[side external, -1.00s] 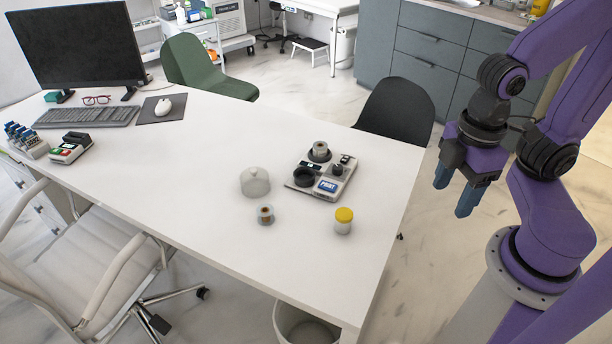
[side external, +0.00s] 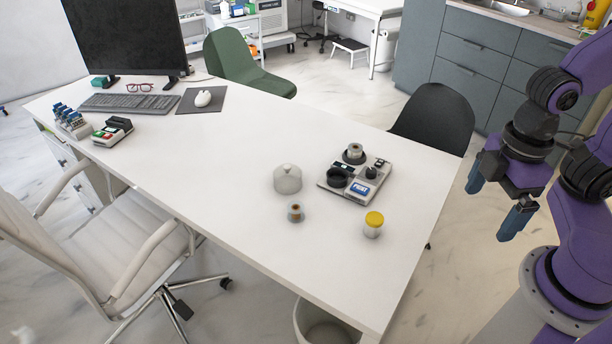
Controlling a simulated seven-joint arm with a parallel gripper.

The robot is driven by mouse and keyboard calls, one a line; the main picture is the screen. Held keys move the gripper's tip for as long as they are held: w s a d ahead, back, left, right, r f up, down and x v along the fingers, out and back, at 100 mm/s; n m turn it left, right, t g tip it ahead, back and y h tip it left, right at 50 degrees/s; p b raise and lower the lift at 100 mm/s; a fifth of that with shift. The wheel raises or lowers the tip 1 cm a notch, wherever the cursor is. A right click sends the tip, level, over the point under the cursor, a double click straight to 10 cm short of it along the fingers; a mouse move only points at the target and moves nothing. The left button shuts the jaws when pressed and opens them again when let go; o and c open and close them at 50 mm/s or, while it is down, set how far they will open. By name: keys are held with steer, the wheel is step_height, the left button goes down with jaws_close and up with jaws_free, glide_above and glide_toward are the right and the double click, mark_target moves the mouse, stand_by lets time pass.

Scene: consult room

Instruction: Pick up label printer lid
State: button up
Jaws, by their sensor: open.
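The label printer (side external: 331,184) is a flat pale unit with a blue PRINT button, a black round part and a roll on top; it sits on the white desk near its right end. A translucent domed cover with a small knob (side external: 288,180), which looks like the lid, rests on the desk just left of the printer, apart from it. My gripper (side external: 493,208) is beyond the desk's right edge, to the right of both, with its blue fingers spread and nothing between them.
A small clear container with brown contents (side external: 296,213) and a yellow-capped jar (side external: 373,225) stand on the desk (side external: 225,165) in front of the lid and printer. A dark chair (side external: 435,118) stands behind the desk's right end. The middle of the desk is clear.

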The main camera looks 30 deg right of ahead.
steer(key=w+a+m+y, duration=0.1)
steer(key=w+a, duration=0.8)
steer(key=w, duration=0.5)
steer(key=m+t+y, duration=0.1)
steer(key=m+t, duration=0.2)
steer(key=m, duration=0.1)
glide_above(287, 173)
steer(key=s+d, duration=0.5)
step_height(287, 173, down, 11)
steer(key=x, duration=1.1)
steer(key=a+x, duration=0.1)
steer(key=x, duration=0.5)
steer(key=shift+w, duration=0.4)
steer(key=c, duration=0.7)
